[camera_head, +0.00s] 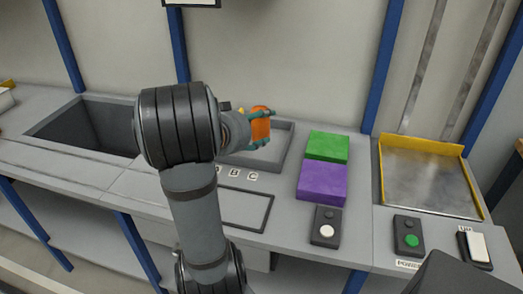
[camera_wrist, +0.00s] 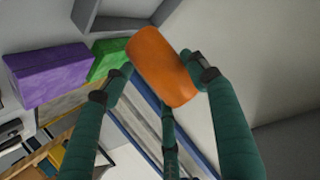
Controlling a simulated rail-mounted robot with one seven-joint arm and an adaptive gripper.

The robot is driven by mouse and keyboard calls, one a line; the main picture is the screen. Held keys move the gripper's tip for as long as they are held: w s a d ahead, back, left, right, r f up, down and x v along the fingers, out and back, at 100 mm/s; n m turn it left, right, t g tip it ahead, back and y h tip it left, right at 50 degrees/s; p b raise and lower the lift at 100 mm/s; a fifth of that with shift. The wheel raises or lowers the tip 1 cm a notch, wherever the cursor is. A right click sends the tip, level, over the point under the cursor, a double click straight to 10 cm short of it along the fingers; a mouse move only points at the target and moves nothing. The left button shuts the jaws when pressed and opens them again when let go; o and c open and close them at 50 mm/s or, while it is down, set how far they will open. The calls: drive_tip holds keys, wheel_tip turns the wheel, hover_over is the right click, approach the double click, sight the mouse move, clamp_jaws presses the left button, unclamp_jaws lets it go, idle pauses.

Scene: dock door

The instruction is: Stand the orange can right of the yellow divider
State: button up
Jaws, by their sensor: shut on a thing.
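The orange can (camera_head: 261,127) is in my gripper (camera_head: 266,129), above the grey tray (camera_head: 287,146) on the counter. In the wrist view the can (camera_wrist: 160,66) sits between the green fingers of my gripper (camera_wrist: 164,70), which are shut on it. In the head view the can looks close to upright, clear of the counter. A small yellow piece (camera_head: 241,111) shows just left of the can; it may be the divider, but my arm hides most of that area. The left part of the tray is hidden too.
A green block (camera_head: 326,146) and a purple block (camera_head: 322,182) lie right of the tray. A button box (camera_head: 326,226) stands in front of them. A yellow-edged metal plate (camera_head: 425,180) is at the right. An open dark bin (camera_head: 88,127) is sunk at the left.

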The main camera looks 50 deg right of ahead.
drive_tip(key=s+d+r+m+g, duration=0.2)
drive_tip(key=s+d, duration=1)
drive_tip(key=s, duration=0.1)
drive_tip(key=shift+w+a+f+n+t, duration=0.5)
drive_tip(key=shift+w+f, duration=1.6)
drive_tip(key=shift+w, duration=1.05)
drive_tip(key=shift+w+a+f+n+t, duration=0.5)
drive_tip(key=shift+w+f, duration=1.65)
drive_tip(key=shift+w, duration=1)
drive_tip(key=shift+w+a+f+n+t, duration=0.5)
drive_tip(key=shift+w+f, duration=1.6)
drive_tip(key=shift+w, duration=1.05)
drive_tip(key=shift+d, duration=0.15)
drive_tip(key=shift+f, duration=0.2)
drive_tip(key=o, duration=1.1)
